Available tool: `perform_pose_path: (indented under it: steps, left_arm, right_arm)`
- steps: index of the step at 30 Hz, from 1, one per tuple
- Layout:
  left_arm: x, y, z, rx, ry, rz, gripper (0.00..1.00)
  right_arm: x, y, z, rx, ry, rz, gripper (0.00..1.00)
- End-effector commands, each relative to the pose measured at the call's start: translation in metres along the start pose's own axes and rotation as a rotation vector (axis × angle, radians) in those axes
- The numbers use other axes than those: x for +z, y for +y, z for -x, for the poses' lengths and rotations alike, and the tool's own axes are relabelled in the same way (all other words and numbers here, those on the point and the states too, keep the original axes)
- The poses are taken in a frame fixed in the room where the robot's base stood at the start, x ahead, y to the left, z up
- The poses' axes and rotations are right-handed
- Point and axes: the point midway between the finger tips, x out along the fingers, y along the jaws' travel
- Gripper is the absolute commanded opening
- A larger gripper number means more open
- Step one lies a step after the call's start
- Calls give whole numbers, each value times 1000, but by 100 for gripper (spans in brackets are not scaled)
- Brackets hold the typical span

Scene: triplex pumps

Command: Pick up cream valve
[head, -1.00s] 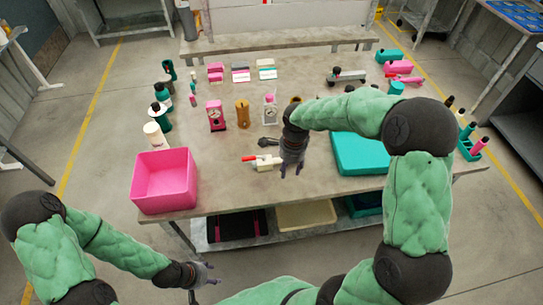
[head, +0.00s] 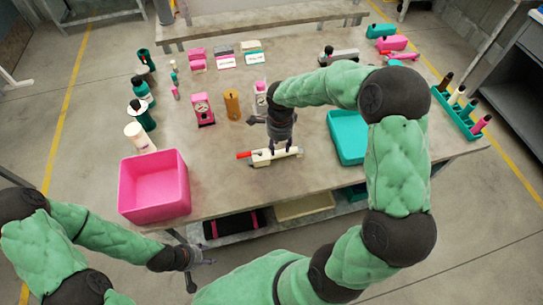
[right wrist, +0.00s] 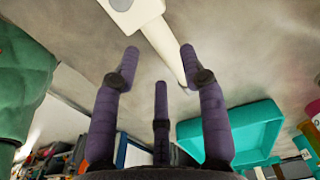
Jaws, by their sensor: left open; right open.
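The cream valve (head: 275,156) lies on the table near its front edge, its red handle pointing left. My right gripper (head: 283,146) is directly at the valve in the head view, fingers pointing down and partly covering it. In the right wrist view the cream valve (right wrist: 150,22) runs across the top, its narrow end reaching toward the right finger. There my right gripper's purple fingers (right wrist: 158,55) are spread and empty; I cannot tell whether they touch it. My left gripper (head: 205,262) is open and empty, below the table's front edge.
A pink bin (head: 155,190) stands at the table's front left. A teal tray (head: 348,138) is right of the valve and also shows in the right wrist view (right wrist: 235,130). Pink gauges (head: 203,110) and a brown cylinder (head: 232,104) stand behind. Bare tabletop lies around the valve.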

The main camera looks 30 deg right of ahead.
Motion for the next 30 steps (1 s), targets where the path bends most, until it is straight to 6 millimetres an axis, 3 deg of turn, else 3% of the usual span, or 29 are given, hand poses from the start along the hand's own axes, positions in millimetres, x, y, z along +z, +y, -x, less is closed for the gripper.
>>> perform_pose_path:
  steps: [12,20,25,30]
  left_arm:
    - [-1,-6,-17,0,0,0,51]
    - [-1,-6,-17,0,0,0,51]
    - [-1,-6,-17,0,0,0,51]
    - [-1,-6,-17,0,0,0,51]
  right_arm:
    - [-3,0,-48,1,0,-1,43]
    - [-3,0,-50,-2,0,0,43]
    - [-3,0,-50,-1,0,0,1]
    - [-3,-1,-50,-4,0,-1,0]
